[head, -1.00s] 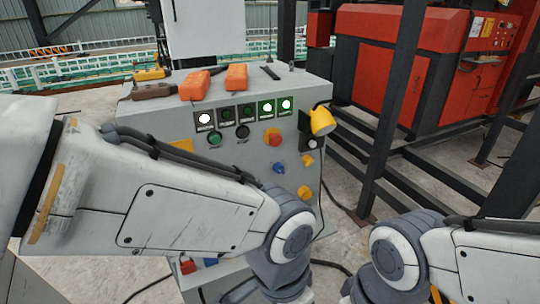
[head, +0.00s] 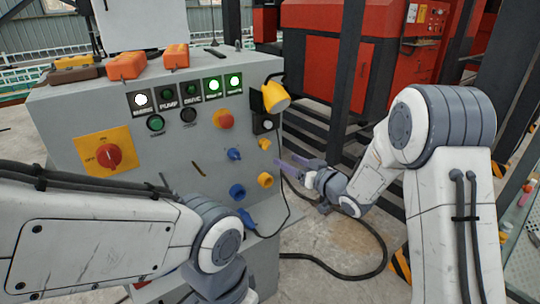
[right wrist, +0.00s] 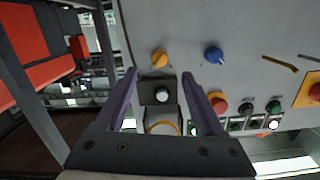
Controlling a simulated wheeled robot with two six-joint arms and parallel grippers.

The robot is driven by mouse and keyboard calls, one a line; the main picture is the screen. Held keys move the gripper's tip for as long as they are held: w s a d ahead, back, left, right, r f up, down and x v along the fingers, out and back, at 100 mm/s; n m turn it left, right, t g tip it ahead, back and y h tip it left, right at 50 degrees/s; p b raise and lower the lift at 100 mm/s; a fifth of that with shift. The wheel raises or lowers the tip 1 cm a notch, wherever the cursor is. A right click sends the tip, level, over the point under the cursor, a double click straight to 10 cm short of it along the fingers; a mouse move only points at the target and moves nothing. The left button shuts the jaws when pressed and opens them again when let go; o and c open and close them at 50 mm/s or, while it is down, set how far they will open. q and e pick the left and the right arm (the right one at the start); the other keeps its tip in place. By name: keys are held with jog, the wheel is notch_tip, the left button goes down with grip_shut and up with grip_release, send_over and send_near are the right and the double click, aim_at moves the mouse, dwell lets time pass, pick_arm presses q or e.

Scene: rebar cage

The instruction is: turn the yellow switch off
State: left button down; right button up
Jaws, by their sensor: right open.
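A small yellow knob switch (head: 265,144) sits near the right edge of the grey panel, below a black box with a white button (head: 264,124). It also shows in the right wrist view (right wrist: 160,57), just beyond the fingertips. My right gripper (head: 283,160) is open and empty, off the panel's right side. In the right wrist view its purple fingers (right wrist: 158,72) stand apart, with the black box between them and the knob ahead. I cannot tell the knob's exact setting. My left arm crosses the lower left of the head view; its gripper is out of frame.
A blue knob (head: 234,154) is beside the yellow one. Yellow (head: 265,180) and blue sockets (head: 237,192) lie below. A yellow lamp (head: 275,97) juts out above. A red rotary switch (head: 103,156) sits on a yellow plate. A black post (head: 346,80) stands behind my right gripper.

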aim_at(266, 144)
jog(key=w+a+y+p, duration=0.1)
jog(key=w+a, duration=0.4)
jog(key=w, duration=0.3)
jog(key=shift+a+t, duration=0.3)
jog(key=shift+a, duration=0.1)
jog(key=shift+w, duration=0.1)
grip_shut()
